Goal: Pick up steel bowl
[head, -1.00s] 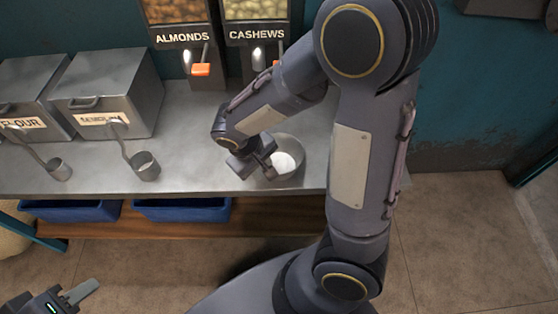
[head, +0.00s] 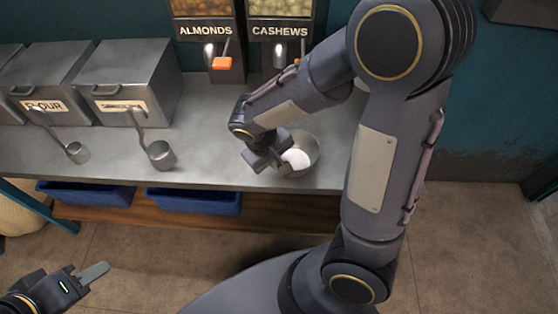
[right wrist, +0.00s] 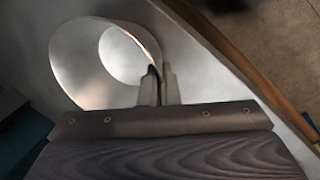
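The steel bowl (head: 313,145) stands near the front edge of the steel counter with white content in it, partly hidden by my right gripper. In the right wrist view the bowl (right wrist: 75,60) shows as a wide round rim with a pale disc inside. My right gripper (head: 281,166) is at the bowl's left front rim. In the right wrist view its two fingers (right wrist: 159,76) are close together with the rim between them. My left gripper (head: 95,272) is low at the left, over the floor and away from the bowl; its finger spacing is unclear.
Flour and other metal bins (head: 125,80) stand on the counter (head: 215,140) at the left, with scoops (head: 161,155) in front. Almond and cashew dispensers (head: 206,35) are behind. Blue trays (head: 200,201) sit below the counter. Floor at the right is clear.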

